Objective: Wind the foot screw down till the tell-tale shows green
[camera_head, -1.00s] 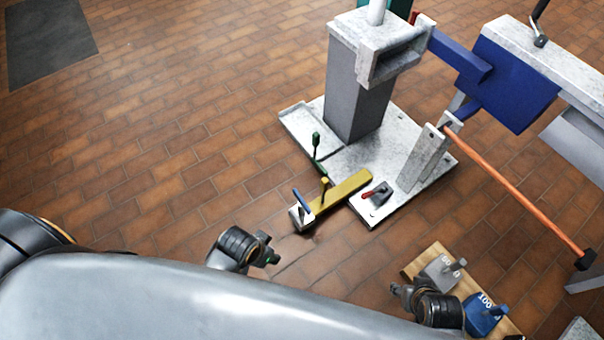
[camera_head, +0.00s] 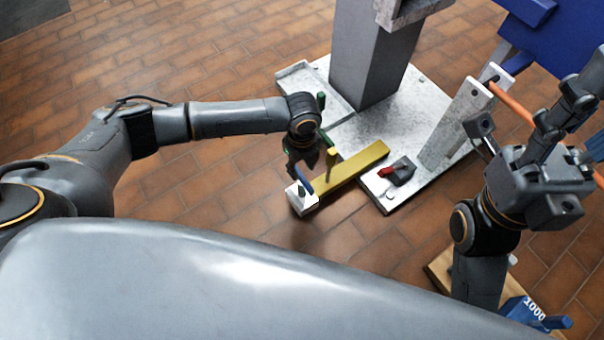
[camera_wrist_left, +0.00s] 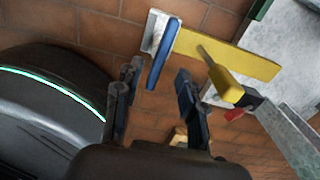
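A yellow beam (camera_head: 350,168) sticks out from the pale base plate and ends in a white block (camera_head: 302,198). A blue handle (camera_wrist_left: 163,55) lies across this block; in the head view it is partly hidden by my left gripper (camera_head: 308,175). In the left wrist view, my left gripper (camera_wrist_left: 155,95) is open and empty, with the handle ahead of the gap between its fingers, apart from them. I cannot tell which part is the tell-tale. My right gripper (camera_head: 530,125) is raised at the right, fingers spread, empty.
A dark block with a red piece (camera_head: 387,171) sits on the base plate (camera_head: 425,110). A grey column (camera_head: 366,65) and slanted pale uprights (camera_head: 455,125) rise from it. An orange bar (camera_head: 510,103) runs behind my right gripper. A blue weight (camera_head: 530,313) stands on a wooden board.

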